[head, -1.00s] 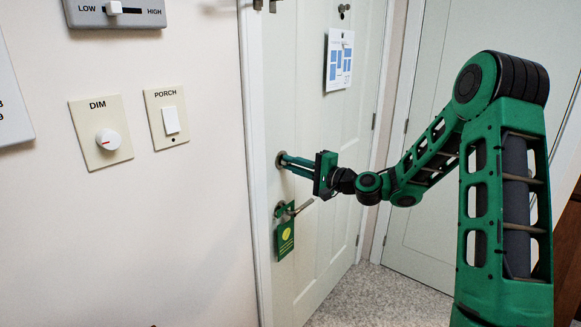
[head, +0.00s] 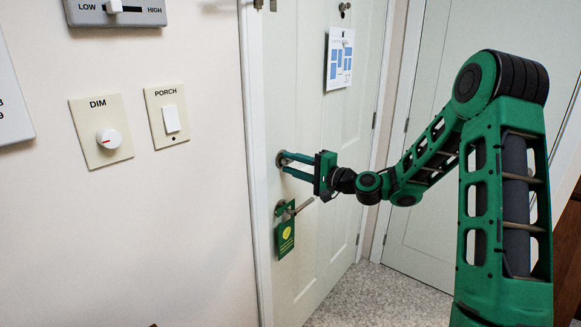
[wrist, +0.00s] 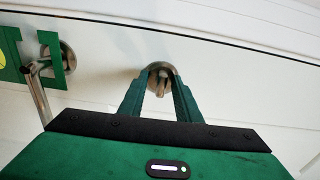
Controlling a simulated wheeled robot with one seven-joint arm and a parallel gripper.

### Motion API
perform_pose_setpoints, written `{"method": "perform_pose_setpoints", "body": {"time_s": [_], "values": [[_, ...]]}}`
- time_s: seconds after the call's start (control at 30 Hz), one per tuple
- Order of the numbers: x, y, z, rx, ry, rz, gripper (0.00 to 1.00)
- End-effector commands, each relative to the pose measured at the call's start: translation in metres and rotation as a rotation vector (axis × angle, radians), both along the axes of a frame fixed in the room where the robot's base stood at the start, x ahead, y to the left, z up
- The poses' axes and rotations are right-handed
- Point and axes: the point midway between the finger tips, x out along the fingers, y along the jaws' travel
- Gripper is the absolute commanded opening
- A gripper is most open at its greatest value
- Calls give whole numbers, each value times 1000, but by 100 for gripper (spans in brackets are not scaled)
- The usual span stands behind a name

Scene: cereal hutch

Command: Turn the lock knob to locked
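The lock knob (wrist: 162,84) is a small metal turn piece on a round plate (wrist: 152,70), set in the pale door (head: 310,235) above the lever handle. My gripper (head: 283,163) reaches the lock from the right in the head view. Its two green fingers are spread apart. In the wrist view the fingertips (wrist: 160,80) lie on either side of the knob, with visible gaps, over the plate. In the head view the fingers largely hide the knob. I cannot tell from the frames whether the knob stands at locked.
A metal lever handle (head: 301,207) with a green hanger tag (head: 285,236) is just below the lock. The wall at left has a DIM dial (head: 109,138), a PORCH switch (head: 172,119) and a slider panel (head: 90,14). A paper sheet (head: 339,62) hangs on the door.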

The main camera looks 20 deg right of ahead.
Motion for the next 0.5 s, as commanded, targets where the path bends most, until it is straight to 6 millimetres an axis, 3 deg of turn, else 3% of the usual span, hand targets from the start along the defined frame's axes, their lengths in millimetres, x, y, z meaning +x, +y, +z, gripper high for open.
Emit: {"method": "perform_pose_setpoints", "body": {"time_s": [0.23, 0.5], "values": [[-9, -9, 0, 1, 1, -3, 30], [-49, -38, 0, 0, 1, -5, 30]]}}
